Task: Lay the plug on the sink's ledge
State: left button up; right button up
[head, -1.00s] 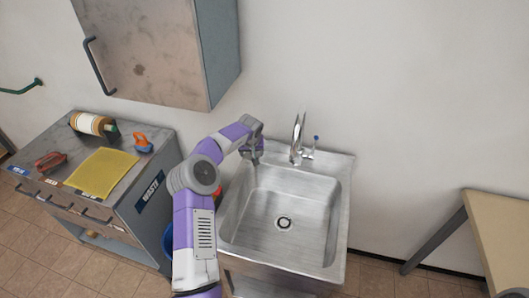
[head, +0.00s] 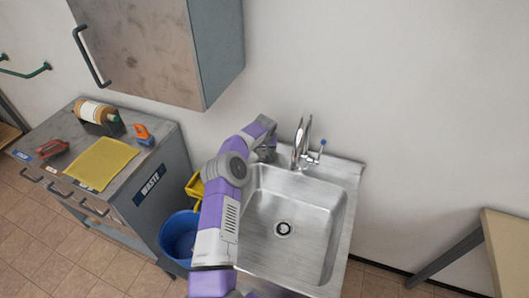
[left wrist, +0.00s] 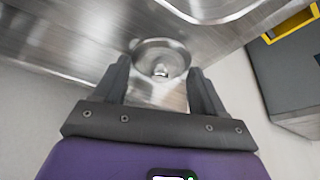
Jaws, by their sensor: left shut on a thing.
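My left gripper (head: 266,152) is over the back left corner of the sink (head: 300,258), beside the tap. In the left wrist view its two fingers (left wrist: 161,82) are on either side of a round, shiny metal plug (left wrist: 162,52), and it is shut on it. The plug is hidden in the head view. The sink's ledge (head: 343,168) is the flat steel strip along the back, where the tap stands. In the left wrist view steel lies close behind the plug; I cannot tell if they touch. My right gripper is not in view.
The tap (head: 301,145) with a blue-tipped lever stands on the ledge just right of my left gripper. The basin is empty, with its drain (head: 283,229) clear. A blue bucket (head: 180,235) and a grey cabinet (head: 150,190) stand to the left. A wall cabinet (head: 150,45) hangs above left.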

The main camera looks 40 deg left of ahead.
pick_arm(q)
jog(key=shift+f, duration=0.85)
jog(key=shift+w+f, duration=0.15)
jog(key=shift+f, duration=0.1)
jog(key=shift+f, duration=0.1)
jog(key=o, duration=1)
